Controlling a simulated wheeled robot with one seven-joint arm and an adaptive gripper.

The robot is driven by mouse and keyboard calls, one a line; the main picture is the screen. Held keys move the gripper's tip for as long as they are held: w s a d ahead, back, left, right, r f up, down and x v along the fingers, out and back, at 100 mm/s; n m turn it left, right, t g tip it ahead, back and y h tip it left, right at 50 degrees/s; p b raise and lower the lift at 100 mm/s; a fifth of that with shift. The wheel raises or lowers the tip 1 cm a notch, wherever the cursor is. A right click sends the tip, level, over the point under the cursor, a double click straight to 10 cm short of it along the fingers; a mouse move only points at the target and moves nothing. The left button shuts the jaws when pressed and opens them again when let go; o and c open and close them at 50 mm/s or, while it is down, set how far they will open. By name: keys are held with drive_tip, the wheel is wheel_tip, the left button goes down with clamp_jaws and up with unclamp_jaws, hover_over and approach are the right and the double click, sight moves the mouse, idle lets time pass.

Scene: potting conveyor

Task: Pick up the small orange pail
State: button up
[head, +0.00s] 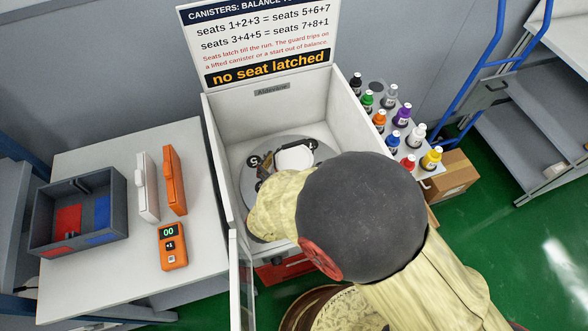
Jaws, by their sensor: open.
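I see no small orange pail that I can make out. My arm, in a pale yellow sleeve with a large dark grey joint, reaches into the white open-topped machine (222,137) and covers much of its inside. In the machine lies a round grey rotor (246,184) with dark numbered parts, one reading 5, and a white round-edged piece (295,158). An orange upright case (174,180) and an orange handheld device (172,250) showing 00 stand on the left table.
The left table (110,270) also holds a white case (147,188) and a grey divided bin (77,214) with red and blue sections. A sign (262,45) reads "no seat latched". Coloured bottles (402,117), a cardboard box (452,176) and a blue-railed cart (520,120) are right.

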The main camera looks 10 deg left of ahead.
sight(297, 151)
drive_tip(key=b+x, duration=0.3)
drive_tip(key=x, duration=0.4)
drive_tip(key=shift+r, duration=0.1)
drive_tip(key=shift+a+r, duration=0.1)
drive_tip(key=shift+c, duration=0.5)
drive_tip(key=c, duration=1.7)
drive_tip(key=shift+r, duration=0.1)
drive_tip(key=shift+c, duration=0.9)
drive_tip(key=shift+r, duration=0.1)
